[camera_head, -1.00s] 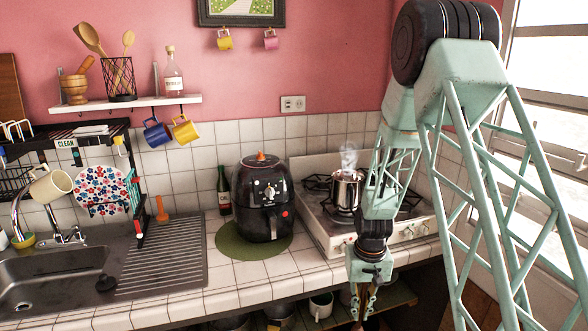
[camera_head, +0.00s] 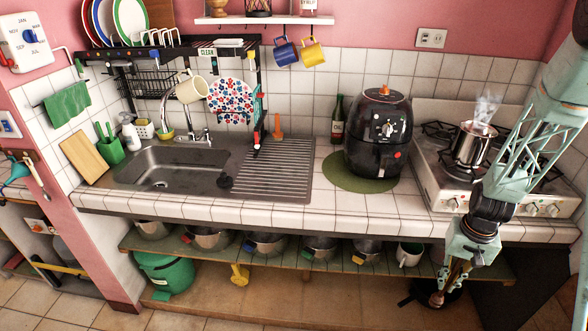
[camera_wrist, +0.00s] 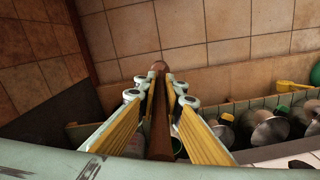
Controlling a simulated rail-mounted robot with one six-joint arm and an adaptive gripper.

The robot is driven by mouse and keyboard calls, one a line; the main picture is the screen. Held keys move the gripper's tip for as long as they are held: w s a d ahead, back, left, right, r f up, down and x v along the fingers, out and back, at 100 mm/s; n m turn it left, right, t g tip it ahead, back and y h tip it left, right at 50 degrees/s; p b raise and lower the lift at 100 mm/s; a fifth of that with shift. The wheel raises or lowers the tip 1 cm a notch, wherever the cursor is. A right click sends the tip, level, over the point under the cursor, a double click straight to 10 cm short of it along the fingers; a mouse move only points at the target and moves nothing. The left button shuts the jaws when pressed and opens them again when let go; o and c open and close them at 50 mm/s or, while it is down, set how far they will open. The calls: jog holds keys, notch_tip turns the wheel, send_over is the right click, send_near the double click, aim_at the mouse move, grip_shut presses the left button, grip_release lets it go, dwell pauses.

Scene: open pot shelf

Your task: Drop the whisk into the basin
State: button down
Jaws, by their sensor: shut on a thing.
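My gripper (camera_head: 446,288) hangs in front of the counter at the right, below the stove, far from the basin. In the wrist view its yellow-padded fingers (camera_wrist: 160,75) are shut on a long brown handle (camera_wrist: 158,140) with a rounded far end. I take this to be the whisk; no wire loops show. The basin (camera_head: 190,168) is the metal sink set in the counter at the left, with a dark round piece at its right edge. Its visible inside looks empty.
The ribbed drainboard (camera_head: 270,170) is clear. Pots fill the shelf (camera_head: 290,262) below.

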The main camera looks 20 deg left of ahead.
aim_at(437, 307)
jog(key=s+f, duration=0.1)
jog(key=f, duration=0.2)
jog(key=s+f, duration=0.1)
jog(key=f, duration=0.2)
jog(key=s+f, duration=0.1)
jog(key=f, duration=0.3)
jog(key=shift+f, duration=0.1)
jog(key=shift+s+a, duration=0.1)
